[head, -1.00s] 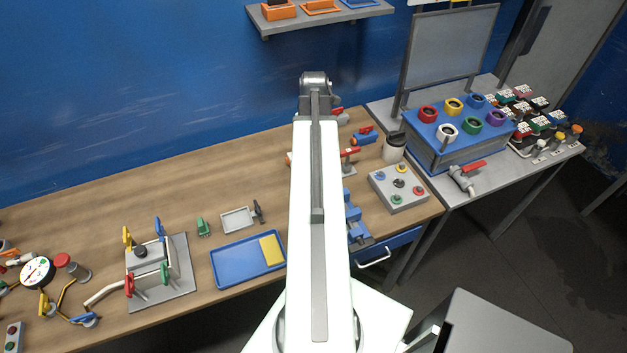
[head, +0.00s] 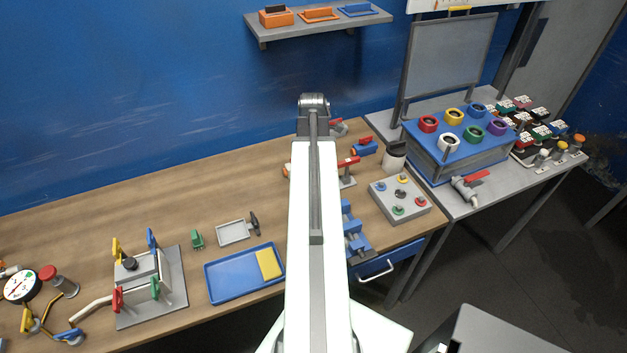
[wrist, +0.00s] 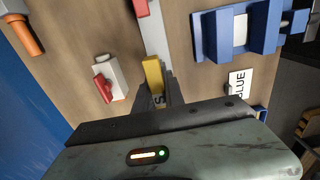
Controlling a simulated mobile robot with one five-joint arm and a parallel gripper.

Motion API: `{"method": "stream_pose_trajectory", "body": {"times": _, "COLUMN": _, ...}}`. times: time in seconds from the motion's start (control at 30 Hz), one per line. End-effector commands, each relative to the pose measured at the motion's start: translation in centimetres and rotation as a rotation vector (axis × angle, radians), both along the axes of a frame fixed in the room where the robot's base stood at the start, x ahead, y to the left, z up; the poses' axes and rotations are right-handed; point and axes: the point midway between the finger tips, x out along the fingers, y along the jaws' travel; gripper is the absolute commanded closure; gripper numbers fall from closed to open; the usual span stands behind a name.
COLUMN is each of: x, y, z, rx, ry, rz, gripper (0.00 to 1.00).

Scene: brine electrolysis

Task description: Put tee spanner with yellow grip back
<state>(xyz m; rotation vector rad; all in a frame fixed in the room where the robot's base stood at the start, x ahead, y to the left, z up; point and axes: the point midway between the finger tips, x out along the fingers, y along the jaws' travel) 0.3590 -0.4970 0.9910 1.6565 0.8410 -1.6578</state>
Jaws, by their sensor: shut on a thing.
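In the wrist view, my gripper (wrist: 158,92) is shut on a small yellow piece, which looks like the yellow grip of the tee spanner (wrist: 153,74). The rest of the spanner cannot be made out. In the head view, my own arm hides the gripper and whatever it holds. No marked place for the spanner can be told for sure.
In the wrist view, a blue vise-like block (wrist: 240,30), a white "BLUE" label (wrist: 239,84) and a red-handled fitting (wrist: 108,80) lie close by. The head view shows a blue tray (head: 228,280), a grey button box (head: 411,210) and a wall shelf (head: 330,26).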

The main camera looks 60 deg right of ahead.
Motion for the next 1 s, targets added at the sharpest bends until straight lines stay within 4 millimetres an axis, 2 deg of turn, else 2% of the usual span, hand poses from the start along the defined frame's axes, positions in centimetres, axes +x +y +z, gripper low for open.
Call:
{"method": "stream_pose_trajectory", "body": {"times": 0.1, "x": 0.0, "y": 0.0, "z": -2.5, "rx": 0.0, "ry": 0.0, "rz": 0.0, "gripper": 1.0}}
{"method": "stream_pose_trajectory", "body": {"times": 0.2, "x": 0.0, "y": 0.0, "z": -3.8, "rx": 0.0, "ry": 0.0, "rz": 0.0, "gripper": 1.0}}
{"method": "stream_pose_trajectory", "body": {"times": 0.43, "x": -0.1, "y": 0.0, "z": -3.3, "rx": 0.0, "ry": 0.0, "rz": -0.001, "gripper": 1.0}}
{"method": "stream_pose_trajectory", "body": {"times": 0.93, "x": -0.1, "y": -0.1, "z": -4.5, "rx": 0.0, "ry": 0.0, "rz": -0.002, "gripper": 1.0}}
{"method": "stream_pose_trajectory", "body": {"times": 0.97, "x": -0.1, "y": -0.1, "z": -4.5, "rx": 0.0, "ry": 0.0, "rz": -0.002, "gripper": 0.83}}
{"method": "stream_pose_trajectory", "body": {"times": 1.0, "x": -0.1, "y": -0.1, "z": -4.5, "rx": 0.0, "ry": 0.0, "rz": -0.002, "gripper": 0.72}}
